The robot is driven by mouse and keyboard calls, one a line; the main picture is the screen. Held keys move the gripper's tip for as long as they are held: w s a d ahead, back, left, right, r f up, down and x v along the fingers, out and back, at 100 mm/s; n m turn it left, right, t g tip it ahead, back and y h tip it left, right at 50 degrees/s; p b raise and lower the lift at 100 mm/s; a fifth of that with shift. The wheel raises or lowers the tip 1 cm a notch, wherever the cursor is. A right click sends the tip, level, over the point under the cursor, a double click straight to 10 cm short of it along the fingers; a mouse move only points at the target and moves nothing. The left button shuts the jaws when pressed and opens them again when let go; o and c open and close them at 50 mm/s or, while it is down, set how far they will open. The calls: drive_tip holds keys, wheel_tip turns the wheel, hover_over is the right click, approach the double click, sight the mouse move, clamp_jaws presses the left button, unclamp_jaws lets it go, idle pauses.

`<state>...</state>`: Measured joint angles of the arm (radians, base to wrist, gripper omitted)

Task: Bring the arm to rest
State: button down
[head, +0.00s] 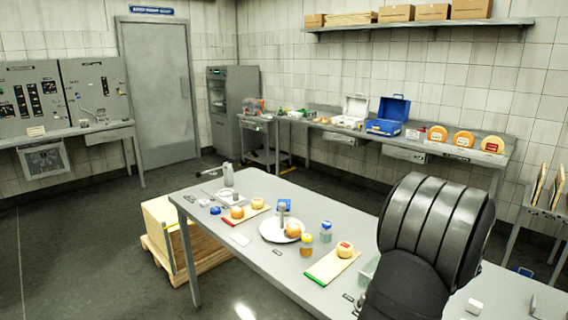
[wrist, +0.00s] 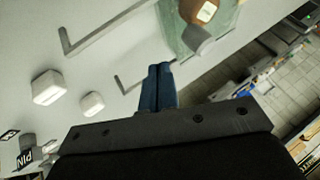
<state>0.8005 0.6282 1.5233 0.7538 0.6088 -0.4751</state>
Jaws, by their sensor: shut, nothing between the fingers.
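My gripper (wrist: 158,86) shows in the wrist view with its two blue-grey fingers together and nothing between them. It is over the grey table (head: 228,262), apart from the things on it. In the head view my dark arm covers the right part of the table and the gripper itself is hidden.
Two white blocks (wrist: 47,87) (wrist: 92,104) lie left of the fingers. On the table stand a white plate (head: 268,231) with a cheese, jars (head: 306,245) and another board (head: 247,216). A back bench (head: 350,131) holds cases and cheese wheels.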

drive_tip(key=shift+w+a+f, duration=0.2)
drive_tip(key=shift+w+a, duration=0.15)
drive_tip(key=shift+w, duration=0.35)
drive_tip(key=shift+w+a+f, duration=0.25)
drive_tip(key=shift+w+a, duration=0.05)
drive_tip(key=shift+w, duration=0.35)
drive_tip(key=shift+w+a+f, duration=0.2)
drive_tip(key=shift+w+a, duration=0.15)
drive_tip(key=shift+w, duration=0.35)
